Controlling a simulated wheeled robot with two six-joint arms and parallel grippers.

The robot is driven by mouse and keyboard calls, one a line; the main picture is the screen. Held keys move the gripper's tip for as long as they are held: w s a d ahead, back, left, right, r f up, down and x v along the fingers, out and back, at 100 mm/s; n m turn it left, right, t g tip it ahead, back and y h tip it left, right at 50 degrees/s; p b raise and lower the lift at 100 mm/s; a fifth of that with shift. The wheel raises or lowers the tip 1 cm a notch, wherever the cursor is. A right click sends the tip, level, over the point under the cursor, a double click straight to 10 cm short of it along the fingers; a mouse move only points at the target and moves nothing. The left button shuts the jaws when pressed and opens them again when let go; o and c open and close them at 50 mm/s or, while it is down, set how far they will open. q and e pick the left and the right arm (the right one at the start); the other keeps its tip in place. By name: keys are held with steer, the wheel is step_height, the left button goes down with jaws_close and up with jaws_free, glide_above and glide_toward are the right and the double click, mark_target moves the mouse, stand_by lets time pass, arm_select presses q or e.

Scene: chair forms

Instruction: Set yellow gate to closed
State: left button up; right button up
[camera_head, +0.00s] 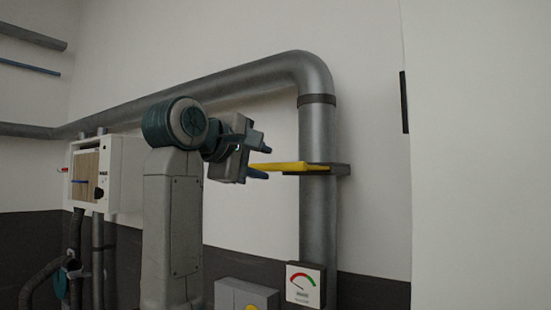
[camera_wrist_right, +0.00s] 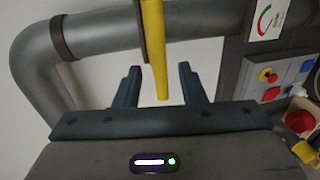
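The yellow gate (camera_head: 288,167) is a flat yellow bar. It sticks out to the left from a dark slot bracket (camera_head: 340,170) on the vertical grey pipe (camera_head: 318,220). In the right wrist view the yellow gate (camera_wrist_right: 153,35) comes down from the top and its free end lies between my fingers. My right gripper (camera_head: 263,157) is open around that end, with a gap on each side of the bar; the right wrist view also shows the open gripper (camera_wrist_right: 159,68). My left gripper is not in view.
A pressure gauge (camera_head: 304,285) is on the pipe below the gate. A grey box (camera_head: 246,294) stands at the bottom, and a white cabinet (camera_head: 122,175) hangs at the left. In the right wrist view a panel with a red knob (camera_wrist_right: 268,75) is at the right.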

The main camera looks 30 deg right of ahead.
mark_target(274, 166)
steer(key=p+x, duration=0.1)
steer(key=x, duration=0.1)
steer(key=p+x, duration=0.1)
steer(key=x, duration=0.2)
steer(key=shift+s+d, duration=0.15)
steer(key=shift+d, duration=0.3)
steer(key=shift+f, duration=0.1)
jaws_close()
